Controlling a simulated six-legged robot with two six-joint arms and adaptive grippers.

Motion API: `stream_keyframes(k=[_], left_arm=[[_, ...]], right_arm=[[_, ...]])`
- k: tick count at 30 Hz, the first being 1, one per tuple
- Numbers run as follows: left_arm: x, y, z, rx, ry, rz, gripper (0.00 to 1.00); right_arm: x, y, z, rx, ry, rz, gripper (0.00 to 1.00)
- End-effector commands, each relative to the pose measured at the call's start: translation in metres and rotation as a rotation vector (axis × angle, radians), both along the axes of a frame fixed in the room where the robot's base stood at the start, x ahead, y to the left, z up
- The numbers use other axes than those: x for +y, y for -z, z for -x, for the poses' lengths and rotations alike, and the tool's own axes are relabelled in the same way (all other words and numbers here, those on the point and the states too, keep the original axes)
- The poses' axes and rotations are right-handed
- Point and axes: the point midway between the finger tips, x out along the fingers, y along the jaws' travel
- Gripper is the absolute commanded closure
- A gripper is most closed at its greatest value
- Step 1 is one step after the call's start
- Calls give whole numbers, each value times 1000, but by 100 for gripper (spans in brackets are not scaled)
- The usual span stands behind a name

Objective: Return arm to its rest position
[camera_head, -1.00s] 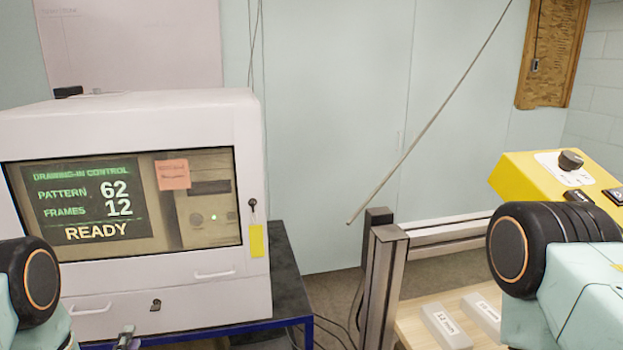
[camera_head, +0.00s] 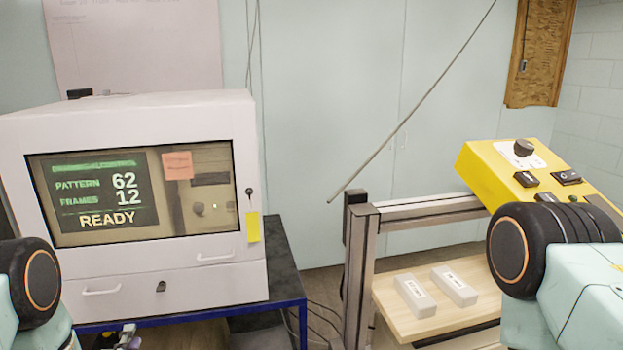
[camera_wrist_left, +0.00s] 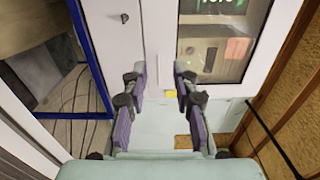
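My left gripper (camera_head: 128,336) barely shows at the bottom edge of the head view, low in front of the white control cabinet (camera_head: 240,275). In the left wrist view my left gripper (camera_wrist_left: 160,72) has its two fingers well apart, with nothing between them. The cabinet (camera_wrist_left: 158,30) lies beyond the fingertips there. Part of my right arm shows at the right edge of the head view, but its gripper is out of view.
The cabinet's screen (camera_head: 185,200) reads pattern 62, frames 12, READY. It stands on a blue-framed table (camera_head: 285,290). A metal frame (camera_head: 361,265), a wooden shelf (camera_head: 440,318) with two pale blocks and a yellow control box (camera_head: 490,165) are at right.

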Motion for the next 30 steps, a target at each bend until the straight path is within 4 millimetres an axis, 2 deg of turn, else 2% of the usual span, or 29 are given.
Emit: stream_keyframes(k=[5,9,14,16,20,24,26,27,30], left_arm=[[0,14,0,24,-6,174,72],[-2,34,7,80,-26,336,72],[-13,71,34,200,-87,586,72],[-24,95,53,275,-138,727,72],[-52,147,106,444,-286,1007,72],[-86,195,179,628,-520,1253,72],[-100,212,213,701,-635,1328,72],[-109,221,237,747,-714,1367,72],[-126,238,294,850,-912,1422,72]], right_arm=[[0,0,0,-1,0,0,60],[0,0,0,-1,0,0,60],[0,1,-1,-1,0,0,60],[0,5,-1,-1,0,0,60],[0,21,-1,-1,0,0,60],[0,44,-1,-1,0,0,60],[0,56,-1,-1,0,0,60],[0,64,-1,-1,0,0,60],[0,85,-1,-1,0,0,60]])
